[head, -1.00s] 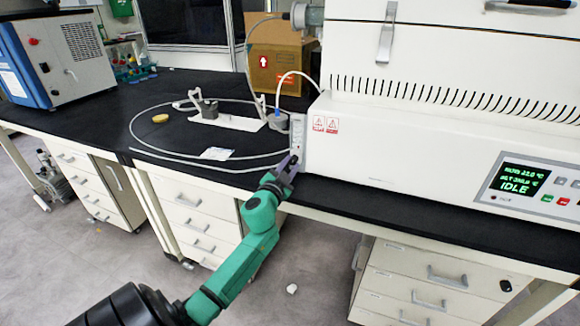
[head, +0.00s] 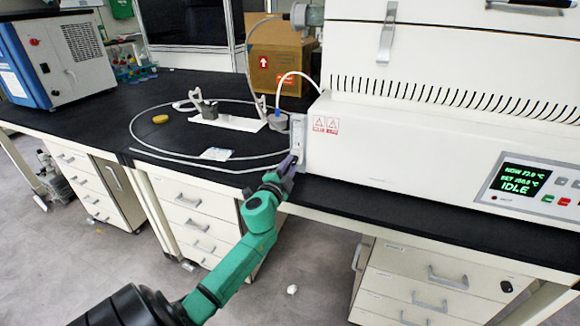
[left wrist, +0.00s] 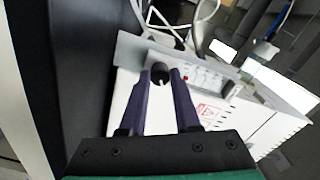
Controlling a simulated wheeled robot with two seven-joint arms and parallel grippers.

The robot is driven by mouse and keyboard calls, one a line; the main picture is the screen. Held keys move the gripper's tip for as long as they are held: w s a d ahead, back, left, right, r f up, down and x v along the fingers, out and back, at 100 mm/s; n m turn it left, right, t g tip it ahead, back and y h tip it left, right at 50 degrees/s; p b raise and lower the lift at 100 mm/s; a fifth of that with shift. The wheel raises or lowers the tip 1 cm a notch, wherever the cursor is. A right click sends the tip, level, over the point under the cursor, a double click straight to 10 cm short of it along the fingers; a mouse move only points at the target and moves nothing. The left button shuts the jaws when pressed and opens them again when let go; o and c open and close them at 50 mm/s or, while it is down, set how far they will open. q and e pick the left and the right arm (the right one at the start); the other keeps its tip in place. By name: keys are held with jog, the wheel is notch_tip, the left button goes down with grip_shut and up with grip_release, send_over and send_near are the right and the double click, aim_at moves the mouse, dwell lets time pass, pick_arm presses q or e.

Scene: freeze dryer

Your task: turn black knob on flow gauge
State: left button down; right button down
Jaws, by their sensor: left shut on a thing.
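The flow gauge is a narrow pale panel (head: 298,138) on the left end of the white freeze dryer. In the left wrist view its plate (left wrist: 208,72) lies tilted, with small markings and a red dot. The black knob (left wrist: 160,73) sits on this plate. My left gripper (head: 292,163) is at the lower part of the gauge. In the left wrist view its two purple fingers (left wrist: 166,82) are shut on the knob, one on each side. In the head view the knob is hidden by the fingers. My right gripper is not in view.
The white freeze dryer (head: 400,140) fills the right of the black bench (head: 100,118). A thin hose (head: 132,125) loops over the bench left of the gauge, around a white stand (head: 228,121) and a yellow item (head: 160,119). A cardboard box (head: 275,65) stands behind.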

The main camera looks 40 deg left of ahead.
pick_arm(q)
jog(key=c, duration=0.6)
grip_release()
jog(key=shift+s, duration=0.1)
jog(key=b+v, duration=0.1)
jog(key=v, duration=1.3)
jog(key=shift+s+d, duration=0.15)
jog(key=shift+s, duration=0.05)
jog(key=shift+f, duration=0.1)
